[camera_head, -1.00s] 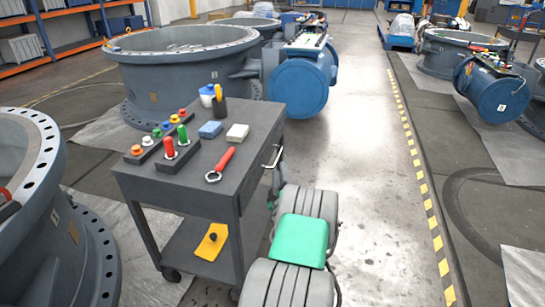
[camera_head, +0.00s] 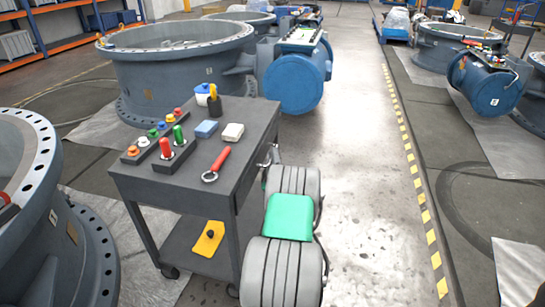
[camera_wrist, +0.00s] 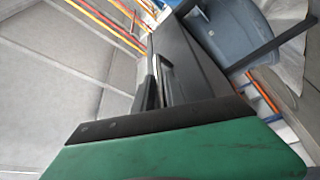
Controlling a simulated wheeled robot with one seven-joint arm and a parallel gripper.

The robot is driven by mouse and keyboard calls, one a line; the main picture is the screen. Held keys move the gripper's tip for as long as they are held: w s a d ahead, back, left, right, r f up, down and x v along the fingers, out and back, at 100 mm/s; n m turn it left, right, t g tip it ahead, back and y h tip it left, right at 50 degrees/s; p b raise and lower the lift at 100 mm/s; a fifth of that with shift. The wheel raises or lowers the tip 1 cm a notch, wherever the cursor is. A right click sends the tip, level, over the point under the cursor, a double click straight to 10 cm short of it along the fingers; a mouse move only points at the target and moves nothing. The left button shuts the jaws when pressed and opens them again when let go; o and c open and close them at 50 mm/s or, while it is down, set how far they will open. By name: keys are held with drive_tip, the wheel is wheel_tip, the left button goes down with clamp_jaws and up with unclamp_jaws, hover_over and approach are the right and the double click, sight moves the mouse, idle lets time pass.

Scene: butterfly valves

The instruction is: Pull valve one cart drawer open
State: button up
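The dark grey valve one cart (camera_head: 250,125) stands left of my arm, with tools on its top. The drawer handle (camera_head: 266,158), a small pale bar, is on its right side, next to my arm's end. The drawer looks flush with the cart, though my arm partly hides this side. In the wrist view, my gripper (camera_wrist: 158,82) has two short fingers projecting from a dark bar towards the dark cart side (camera_wrist: 195,62). The fingers are close together at the cart face. The handle cannot be made out between them, so a grip is unclear.
On the cart lie a red wrench (camera_head: 217,164), button boxes (camera_head: 172,158), blue and white blocks and a cup. A yellow piece (camera_head: 208,239) is on the lower shelf. Large valves stand left and behind. The floor right of my arm is clear up to the yellow-black stripe (camera_head: 420,195).

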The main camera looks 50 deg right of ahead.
clamp_jaws()
idle(0.6)
